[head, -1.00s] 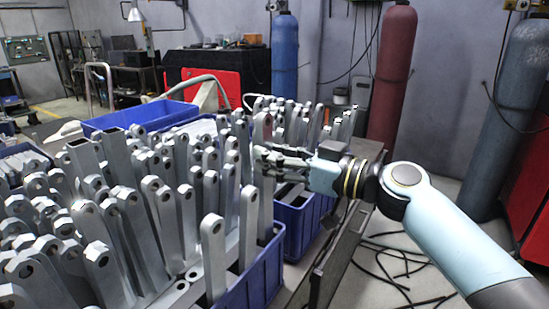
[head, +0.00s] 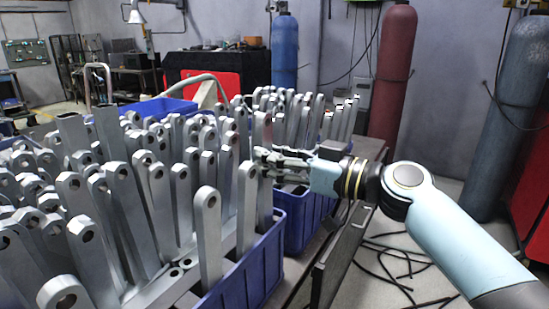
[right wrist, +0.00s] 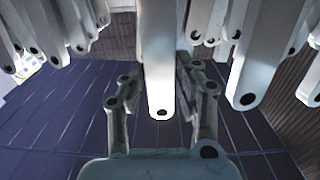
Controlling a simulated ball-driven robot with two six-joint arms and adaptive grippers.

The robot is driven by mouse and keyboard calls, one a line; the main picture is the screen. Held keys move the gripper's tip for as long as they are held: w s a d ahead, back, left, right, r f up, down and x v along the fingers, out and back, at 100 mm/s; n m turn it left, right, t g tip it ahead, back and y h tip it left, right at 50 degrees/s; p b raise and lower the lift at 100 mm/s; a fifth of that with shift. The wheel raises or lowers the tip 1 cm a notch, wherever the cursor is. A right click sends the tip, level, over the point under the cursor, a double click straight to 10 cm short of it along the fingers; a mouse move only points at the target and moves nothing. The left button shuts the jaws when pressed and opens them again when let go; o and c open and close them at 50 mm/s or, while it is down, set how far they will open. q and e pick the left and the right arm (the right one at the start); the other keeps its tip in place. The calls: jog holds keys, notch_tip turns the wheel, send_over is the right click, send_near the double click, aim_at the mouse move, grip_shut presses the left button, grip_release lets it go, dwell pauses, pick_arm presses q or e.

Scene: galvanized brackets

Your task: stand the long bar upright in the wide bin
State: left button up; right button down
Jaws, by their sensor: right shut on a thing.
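My right gripper (head: 268,160) comes in from the right, beside the right rim of the near blue bin (head: 255,276). It is shut on a long grey bar (head: 263,190) with a hole near its end. The bar stands about upright at that bin's right corner. In the right wrist view the bar (right wrist: 158,75) hangs between the two fingers (right wrist: 160,100). The bar's lower end is hidden in the head view, so I cannot tell whether it touches the bin floor. My left gripper is not in view.
Many grey bars (head: 207,230) crowd the near bin, upright or leaning. A second blue bin (head: 305,225) with bars stands behind to the right, and another blue bin (head: 165,107) lies farther back. Cables (head: 390,262) lie on the floor at right. Gas cylinders (head: 393,75) stand behind.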

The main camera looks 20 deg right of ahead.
jog(key=shift+r, duration=0.1)
jog(key=c, duration=0.9)
grip_release()
jog(key=v, duration=1.2)
